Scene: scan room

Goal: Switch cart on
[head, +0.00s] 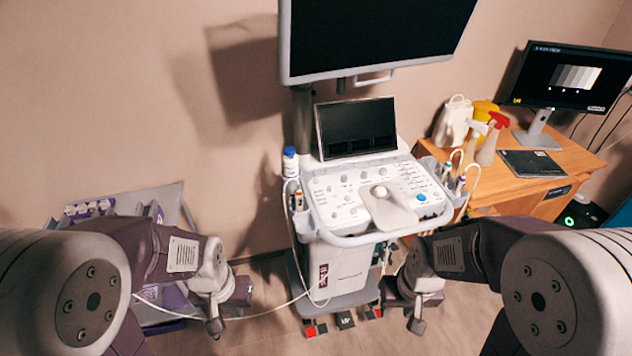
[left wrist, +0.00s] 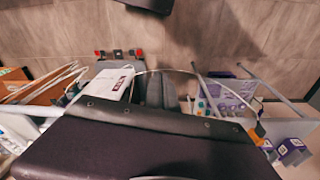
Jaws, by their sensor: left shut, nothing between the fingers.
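The cart (head: 345,265) is a white ultrasound machine standing in the middle of the head view. Its large monitor (head: 375,35) and its small touch screen (head: 356,128) are both dark. The control panel (head: 335,200) has many knobs, a trackball and a blue button (head: 421,197). My left gripper (head: 215,328) is shut and empty, low and left of the cart, apart from it. My right gripper (head: 417,326) is low, at the right of the cart's base; its fingers are too small to tell. In the left wrist view the cart's white body (left wrist: 108,83) shows beyond a dark part of mine.
A wooden desk (head: 545,185) at the right holds a lit monitor (head: 570,80) and spray bottles (head: 490,140). A rack with purple boxes (head: 90,208) stands at the left. A pale cable (head: 250,315) runs left from the cart, low down. Probes hang at the panel's right side.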

